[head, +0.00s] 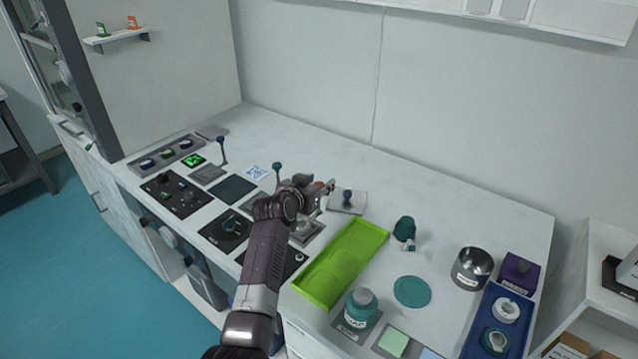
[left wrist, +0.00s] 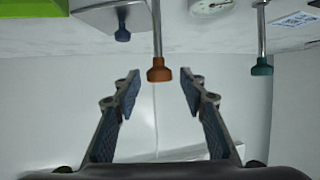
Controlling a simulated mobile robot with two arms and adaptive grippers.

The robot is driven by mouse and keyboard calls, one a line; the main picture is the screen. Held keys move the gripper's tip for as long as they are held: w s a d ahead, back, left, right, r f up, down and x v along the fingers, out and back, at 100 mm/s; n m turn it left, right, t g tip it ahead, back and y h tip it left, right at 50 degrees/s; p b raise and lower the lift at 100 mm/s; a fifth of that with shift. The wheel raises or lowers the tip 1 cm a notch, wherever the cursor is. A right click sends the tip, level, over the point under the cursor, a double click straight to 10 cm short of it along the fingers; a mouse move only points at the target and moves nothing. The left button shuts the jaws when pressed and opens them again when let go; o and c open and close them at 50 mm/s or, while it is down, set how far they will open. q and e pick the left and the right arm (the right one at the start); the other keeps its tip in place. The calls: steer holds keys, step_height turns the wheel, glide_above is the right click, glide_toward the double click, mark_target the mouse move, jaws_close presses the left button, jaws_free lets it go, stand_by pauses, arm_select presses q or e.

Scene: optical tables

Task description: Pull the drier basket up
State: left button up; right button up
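My left gripper (head: 318,193) is over the middle of the worktop, above a small metal plate. In the left wrist view, which looks upside down, the gripper (left wrist: 160,88) is open, its two fingers apart. An orange-brown knob (left wrist: 159,74) on a thin metal rod (left wrist: 157,28) lies in line with the gap between the fingertips; no finger visibly touches it. In the head view, the gripper mostly hides this knob and rod. The drier basket itself cannot be made out; whether this rod belongs to it is not shown. My right gripper is not in view.
A teal-knobbed rod (left wrist: 262,68) and a blue-knobbed plate (head: 347,204) stand on either side. A green tray (head: 345,262) lies in front right. A teal bottle (head: 361,309), metal pot (head: 472,267) and blue tray (head: 474,340) are farther right. The worktop's back strip is clear.

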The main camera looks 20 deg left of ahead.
arm_select(q)
steer(key=shift+f, duration=0.15)
steer(key=shift+s, duration=0.4)
steer(key=d+v, duration=0.1)
steer(key=v, duration=1)
steer(key=shift+a+r, duration=0.3)
steer(key=shift+a, duration=0.2)
